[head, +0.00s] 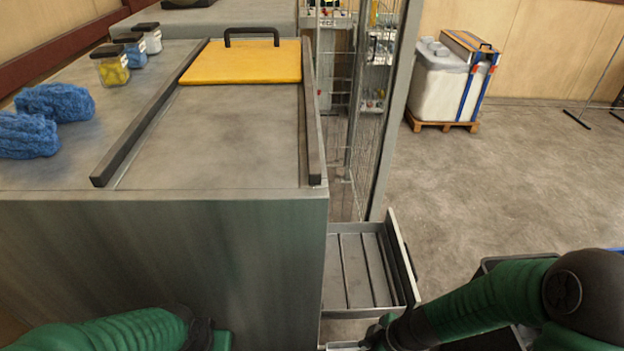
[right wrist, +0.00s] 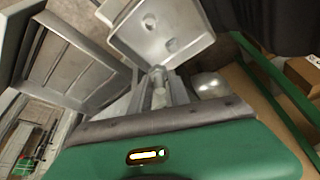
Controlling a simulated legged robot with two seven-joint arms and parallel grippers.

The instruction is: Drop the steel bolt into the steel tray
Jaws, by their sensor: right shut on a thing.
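My right gripper (head: 372,342) is low at the bottom of the head view, by the front of the open drawer. In the right wrist view it is shut on a slim grey metal piece, which appears to be the steel bolt (right wrist: 158,84).
An open slatted drawer (head: 348,270) juts from the grey bench (head: 240,130). On the bench are a yellow board (head: 245,62), dark rails, blue fluffy wads (head: 55,102) and small jars (head: 110,70). A rounded shiny object (right wrist: 208,85) sits right of the bolt in the wrist view.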

